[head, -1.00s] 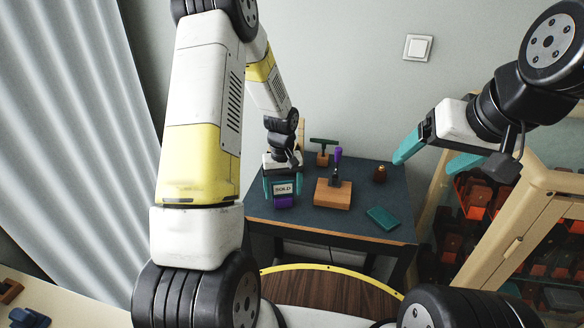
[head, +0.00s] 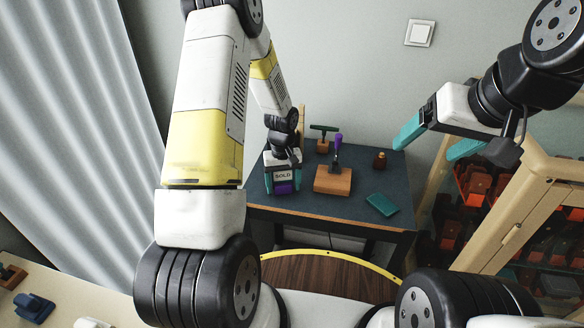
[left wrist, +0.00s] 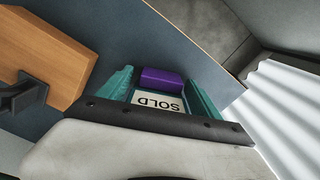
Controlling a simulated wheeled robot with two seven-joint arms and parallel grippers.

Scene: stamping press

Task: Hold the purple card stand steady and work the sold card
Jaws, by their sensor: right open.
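The purple card stand (head: 282,188) is upright near the left edge of the dark table, with the white SOLD card (head: 283,176) above its purple part. The stand (left wrist: 162,78) and card (left wrist: 157,101) also show in the left wrist view. My left gripper (head: 283,182) is low over them, one teal finger on each side. In the left wrist view the fingers of this gripper (left wrist: 160,86) flank the stand closely; I cannot tell whether they touch it. My right gripper (head: 437,142) is open and empty, raised in the air right of the table.
A wooden block (head: 333,184) with a black fitting and purple handle (head: 337,141) stands right of the card stand. A teal flat piece (head: 381,204) lies at front right. A shelf (head: 520,205) stands right.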

